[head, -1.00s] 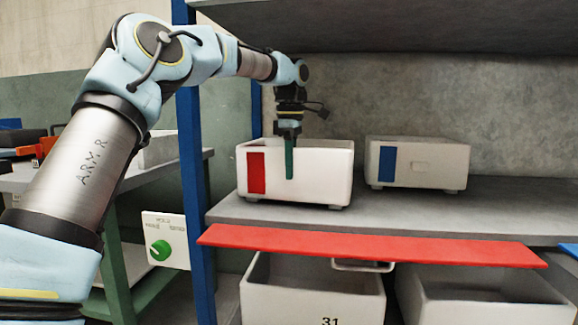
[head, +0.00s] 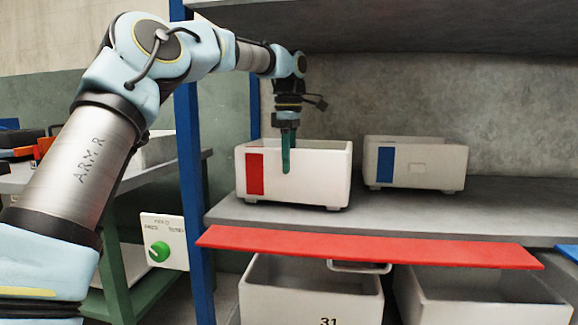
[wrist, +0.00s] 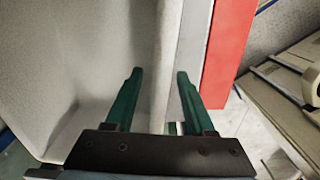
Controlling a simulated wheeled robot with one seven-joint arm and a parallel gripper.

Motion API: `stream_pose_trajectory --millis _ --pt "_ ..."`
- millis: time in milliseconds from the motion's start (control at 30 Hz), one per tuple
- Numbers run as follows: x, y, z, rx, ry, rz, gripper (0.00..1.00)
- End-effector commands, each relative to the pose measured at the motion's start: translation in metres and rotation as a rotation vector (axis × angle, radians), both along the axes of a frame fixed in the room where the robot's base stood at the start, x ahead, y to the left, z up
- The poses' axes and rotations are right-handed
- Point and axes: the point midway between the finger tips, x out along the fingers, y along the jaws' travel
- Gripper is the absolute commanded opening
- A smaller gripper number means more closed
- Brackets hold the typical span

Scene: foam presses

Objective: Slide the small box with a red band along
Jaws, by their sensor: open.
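The small white open-topped box with a red band (head: 315,180) stands upright on the grey shelf at its left end. Its red band (head: 255,174) is on the left part of its front face. My gripper (head: 287,168) points down at the front wall, and one green finger shows in front of that wall. In the wrist view my gripper (wrist: 160,74) is open, with the box's wall rim between the fingers. One finger is over the box's inside (wrist: 75,50), the other outside. I cannot tell whether either touches the wall.
A similar box with a blue band (head: 415,165) stands to the right, with a small gap. A red strip (head: 370,247) runs along the shelf's front edge. A blue post (head: 190,170) rises at the left. Bins (head: 300,295) sit below. The shelf's right end is clear.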

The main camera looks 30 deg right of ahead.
Motion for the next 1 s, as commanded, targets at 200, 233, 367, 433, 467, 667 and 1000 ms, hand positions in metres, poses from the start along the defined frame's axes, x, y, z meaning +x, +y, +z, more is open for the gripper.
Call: stream_pose_trajectory --millis 200,233,367,433,467,667,1000 --pt "0.000 0.000 0.040 -0.002 -0.001 0.000 0.55" --pt "0.000 -0.001 0.043 -0.002 -0.001 -0.001 0.55" --pt "0.000 0.000 0.051 -0.001 -0.001 -0.001 0.55" --pt "0.000 0.000 0.053 0.000 0.000 -0.001 0.55" --pt "0.000 0.000 0.053 0.000 0.000 -0.001 0.55" --pt "0.000 0.000 0.052 0.000 0.000 -0.001 0.55" --pt "0.001 -0.001 0.051 -0.002 -0.021 0.005 0.55"
